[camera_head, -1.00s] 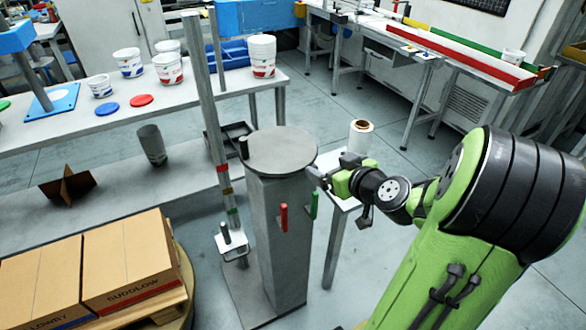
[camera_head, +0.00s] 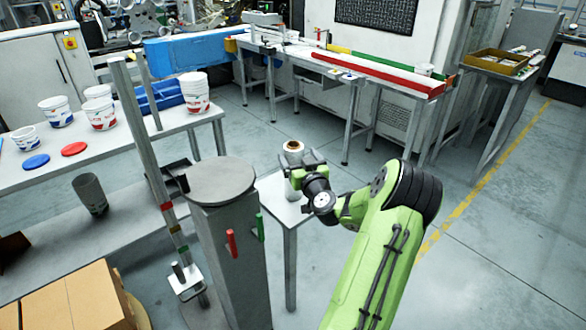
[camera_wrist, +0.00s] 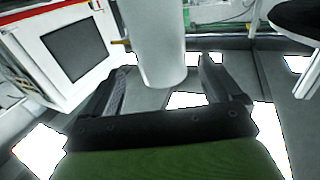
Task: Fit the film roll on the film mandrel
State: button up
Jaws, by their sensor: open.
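The film roll (camera_head: 294,148) is a white upright cylinder with a brown core, standing on a small white table. In the wrist view it is the big white cylinder (camera_wrist: 158,40) between the fingers. My gripper (camera_head: 301,166) is at the roll, partly covering its lower part. Its fingers (camera_wrist: 163,78) are open, with a visible gap on each side of the roll. I cannot tell for sure which part is the film mandrel; a small dark peg (camera_head: 178,271) stands on a bracket low on the banded post.
A grey pedestal with a round top (camera_head: 220,180) stands left of the small table (camera_head: 268,188). The banded post (camera_head: 150,150) rises beside it. Cartons (camera_head: 70,300) sit at lower left, and buckets (camera_head: 195,93) on the long table. Floor at right is clear.

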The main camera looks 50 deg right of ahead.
jog(key=x, duration=0.4)
jog(key=shift+w+p, duration=0.25)
jog(key=shift+p, duration=0.1)
jog(key=c, duration=1.6)
grip_shut()
jog(key=shift+r, duration=0.1)
